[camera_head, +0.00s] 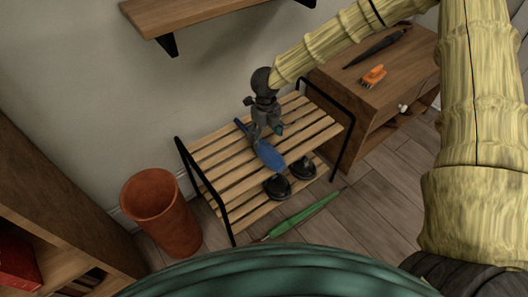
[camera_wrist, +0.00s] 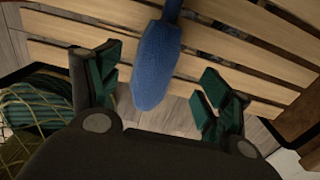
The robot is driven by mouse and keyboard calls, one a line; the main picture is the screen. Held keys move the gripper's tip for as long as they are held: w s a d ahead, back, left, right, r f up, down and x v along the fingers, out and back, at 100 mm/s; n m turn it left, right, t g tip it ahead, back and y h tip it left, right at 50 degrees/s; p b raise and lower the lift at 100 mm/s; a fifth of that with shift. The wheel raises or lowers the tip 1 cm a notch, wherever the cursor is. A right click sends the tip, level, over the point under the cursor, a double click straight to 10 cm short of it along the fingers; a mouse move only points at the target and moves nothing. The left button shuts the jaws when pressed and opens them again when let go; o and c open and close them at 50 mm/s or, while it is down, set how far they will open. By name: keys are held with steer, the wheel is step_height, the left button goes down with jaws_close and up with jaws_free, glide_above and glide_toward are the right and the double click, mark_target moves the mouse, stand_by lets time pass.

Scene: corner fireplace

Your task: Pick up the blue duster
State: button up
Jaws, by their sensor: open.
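The blue duster (camera_head: 268,154) lies on a slatted wooden rack (camera_head: 215,160) with black metal sides. Its thin handle points up and left in the head view. In the wrist view the duster's thick blue head (camera_wrist: 156,65) lies between my two green fingertips, with its handle at the top edge. My gripper (camera_head: 267,125) is over the duster's handle side in the head view. In the wrist view my gripper (camera_wrist: 160,92) is open, with a gap on both sides of the duster. I cannot tell its height above the slats.
Black shoes (camera_head: 290,178) sit at the rack's front edge. A terracotta bin (camera_head: 163,212) stands left. A wooden cabinet (camera_head: 350,88) at right bears an orange brush (camera_head: 373,76) and a dark long item (camera_head: 378,47). A green item (camera_head: 303,215) lies on the floor. A shelf (camera_head: 185,15) hangs above.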

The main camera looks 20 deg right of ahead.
mark_target(264, 145)
steer(key=shift+w+a+f+b, duration=0.1)
steer(key=shift+f+b, duration=0.5)
steer(key=shift+f, duration=1.4)
steer(key=shift+w+a+f+b, duration=0.1)
steer(key=shift+f+b, duration=0.45)
steer(key=shift+f, duration=1.4)
steer(key=shift+c, duration=0.4)
steer(key=c, duration=1.1)
steer(key=shift+r, duration=0.15)
steer(key=shift+c, duration=0.2)
